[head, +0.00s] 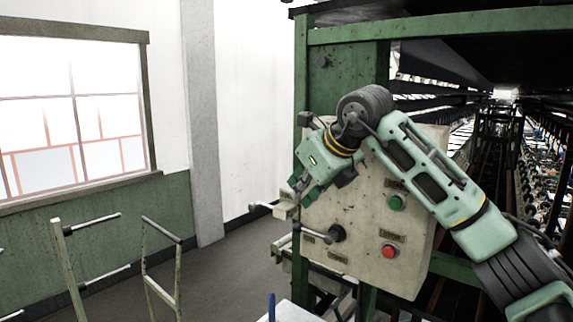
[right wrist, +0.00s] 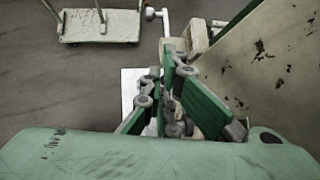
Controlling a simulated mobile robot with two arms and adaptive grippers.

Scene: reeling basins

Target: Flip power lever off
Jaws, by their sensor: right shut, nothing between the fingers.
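A worn cream control panel (head: 375,205) is mounted on the green machine frame. A dark round hub (head: 337,233) with a short lever arm (head: 312,230) pointing left is on its lower part. A pale bracket with a dark-tipped handle (head: 262,207) sticks out to the left of the panel; I cannot tell which is the power lever. My right gripper (head: 294,188) is at the panel's left edge, above both, shut and empty. In the right wrist view the shut fingers (right wrist: 168,110) point down beside the panel face (right wrist: 270,75). My left gripper is out of view.
A green button (head: 396,202) and a red button (head: 389,252) are on the panel. Pale frames with dark grips (head: 160,255) stand at the lower left. Open floor (head: 225,260) lies left of the panel. Dark machinery runs back at the right.

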